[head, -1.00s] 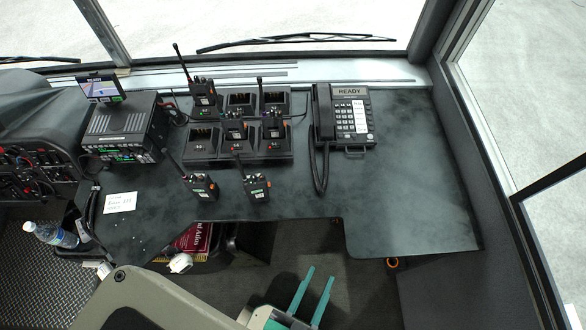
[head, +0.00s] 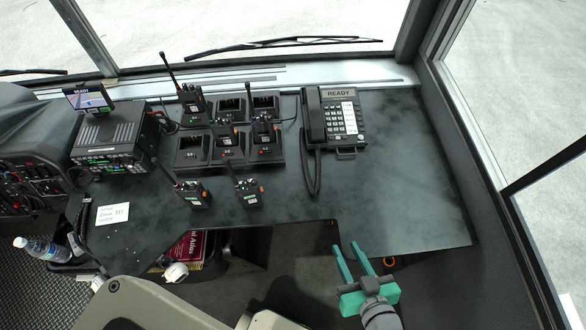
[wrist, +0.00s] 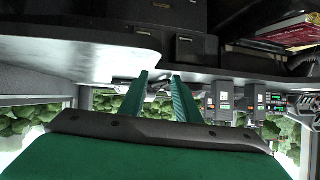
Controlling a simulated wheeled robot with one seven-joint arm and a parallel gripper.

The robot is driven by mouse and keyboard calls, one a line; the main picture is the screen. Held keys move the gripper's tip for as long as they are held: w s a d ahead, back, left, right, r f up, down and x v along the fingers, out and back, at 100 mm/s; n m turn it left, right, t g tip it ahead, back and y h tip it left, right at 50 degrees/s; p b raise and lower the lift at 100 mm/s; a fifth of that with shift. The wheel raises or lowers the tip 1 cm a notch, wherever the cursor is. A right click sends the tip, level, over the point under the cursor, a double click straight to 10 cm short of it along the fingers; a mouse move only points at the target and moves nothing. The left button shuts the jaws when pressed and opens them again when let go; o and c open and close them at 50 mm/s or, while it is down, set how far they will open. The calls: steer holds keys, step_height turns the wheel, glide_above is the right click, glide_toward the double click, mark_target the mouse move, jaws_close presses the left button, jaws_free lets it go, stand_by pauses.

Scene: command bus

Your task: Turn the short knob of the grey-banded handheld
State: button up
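Several black handhelds are in the head view. One with a long antenna (head: 192,100) stands in the charger's back left. Two more, a left one (head: 228,140) and a right one (head: 264,130), are in its front row. Two loose handhelds, left (head: 192,193) and right (head: 248,193), stand on the desk in front. I cannot make out a grey band or a short knob on any. My gripper (head: 346,246) is open and empty off the desk's front edge, right of and nearer than the handhelds. Its green fingers also show in the wrist view (wrist: 158,78).
The charger (head: 192,154) stands mid-desk. A READY phone (head: 340,120) with a coiled cord is to its right, a radio unit (head: 112,140) to its left. The dark desk (head: 400,190) is clear at the right. A bottle (head: 40,248) is at the left.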

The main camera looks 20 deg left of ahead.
steer(key=w+a+n+g, duration=0.1)
steer(key=w+n, duration=0.1)
steer(key=w+a+n+g, duration=0.1)
steer(key=n+g, duration=0.1)
steer(key=w+r+n+g, duration=0.1)
steer(key=w+g, duration=0.1)
steer(key=shift+w+a+r+n, duration=0.1)
steer(key=shift+w+a+n, duration=0.25)
steer(key=shift+a+n, duration=0.05)
steer(key=w+a+r+n+g, duration=0.3)
steer(key=w+a+r+n, duration=0.1)
steer(key=a+r, duration=0.15)
steer(key=n+g+h, duration=0.4)
steer(key=n, duration=0.5)
glide_toward(255, 181)
steer(key=x, duration=0.7)
steer(key=shift+a+f, duration=0.1)
steer(key=shift+f, duration=0.05)
steer(key=shift+c, duration=0.3)
jaws_close()
